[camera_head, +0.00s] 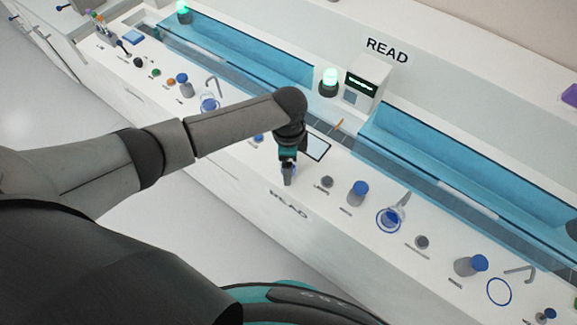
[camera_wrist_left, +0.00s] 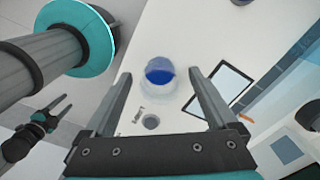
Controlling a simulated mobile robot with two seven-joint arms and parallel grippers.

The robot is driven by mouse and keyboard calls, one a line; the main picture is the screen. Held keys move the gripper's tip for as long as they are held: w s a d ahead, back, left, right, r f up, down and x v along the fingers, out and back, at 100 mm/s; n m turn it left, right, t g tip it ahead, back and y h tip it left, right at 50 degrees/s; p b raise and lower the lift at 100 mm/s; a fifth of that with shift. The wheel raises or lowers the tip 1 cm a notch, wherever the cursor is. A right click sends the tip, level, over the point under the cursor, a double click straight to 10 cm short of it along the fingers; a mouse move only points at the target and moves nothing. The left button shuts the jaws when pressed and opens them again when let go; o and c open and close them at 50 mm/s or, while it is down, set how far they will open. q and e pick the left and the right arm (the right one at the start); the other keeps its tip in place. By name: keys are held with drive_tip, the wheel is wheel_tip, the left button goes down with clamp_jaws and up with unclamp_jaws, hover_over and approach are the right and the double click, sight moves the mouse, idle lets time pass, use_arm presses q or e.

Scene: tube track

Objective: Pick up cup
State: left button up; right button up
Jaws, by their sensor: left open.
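In the left wrist view a clear round cup with blue in it (camera_wrist_left: 160,72) stands on the white counter, ahead of and between the two fingers of my left gripper (camera_wrist_left: 158,95). The fingers are apart with nothing between them. In the head view my left gripper (camera_head: 288,178) points down over the counter beside the dark-framed tablet (camera_head: 316,147). It hides most of what is beneath it there; only a bit of blue shows by the fingers. My right gripper (camera_wrist_left: 54,108) shows small at the left of the wrist view, its two fingers apart and empty.
Grey posts with blue caps (camera_head: 357,193) and a clear vessel in a blue ring (camera_head: 390,220) stand along the counter to the right. A grey knob (camera_head: 327,181) is close by. A blue track (camera_head: 440,180) behind glass runs along the back, beside a READ box (camera_head: 366,82).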

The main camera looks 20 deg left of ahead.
use_arm(q)
drive_tip(key=shift+f, duration=0.25)
drive_tip(key=c, duration=1.4)
